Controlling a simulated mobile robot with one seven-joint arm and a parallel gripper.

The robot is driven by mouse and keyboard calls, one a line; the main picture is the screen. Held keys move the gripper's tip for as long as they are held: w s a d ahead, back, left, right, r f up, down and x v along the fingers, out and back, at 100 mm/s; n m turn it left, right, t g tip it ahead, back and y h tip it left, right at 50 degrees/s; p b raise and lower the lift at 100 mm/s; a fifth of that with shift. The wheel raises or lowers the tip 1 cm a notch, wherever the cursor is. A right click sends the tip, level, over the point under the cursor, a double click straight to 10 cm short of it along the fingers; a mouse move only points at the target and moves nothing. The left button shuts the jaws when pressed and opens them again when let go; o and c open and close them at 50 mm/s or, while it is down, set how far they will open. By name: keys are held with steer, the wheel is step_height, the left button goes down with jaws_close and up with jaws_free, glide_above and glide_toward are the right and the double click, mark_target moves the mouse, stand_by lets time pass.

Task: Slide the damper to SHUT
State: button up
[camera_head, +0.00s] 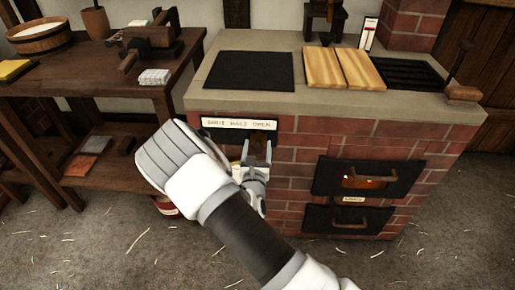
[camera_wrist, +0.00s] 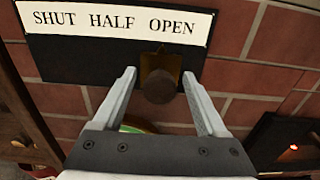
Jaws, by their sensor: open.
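The damper is a dark round knob (camera_wrist: 160,88) on a brass plate (camera_wrist: 160,63), set in a black panel (camera_wrist: 80,50) on the brick stove front. A white label (camera_wrist: 120,22) above reads SHUT, HALF, OPEN from left to right. The knob stands below the left part of the word OPEN. My gripper (camera_wrist: 158,75) is open, with one finger on each side of the knob and a visible gap to both. In the head view my gripper (camera_head: 257,149) is in front of the panel, and the knob is mostly hidden there.
The brick stove (camera_head: 300,140) has two black doors at the right, the upper one (camera_head: 366,177) showing a glow. Wooden boards (camera_head: 343,68) lie on its top. A wooden workbench (camera_head: 90,75) stands close at the left.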

steer(key=shift+c, duration=0.3)
jaws_close()
steer(key=shift+a, duration=0.1)
stand_by(1.0)
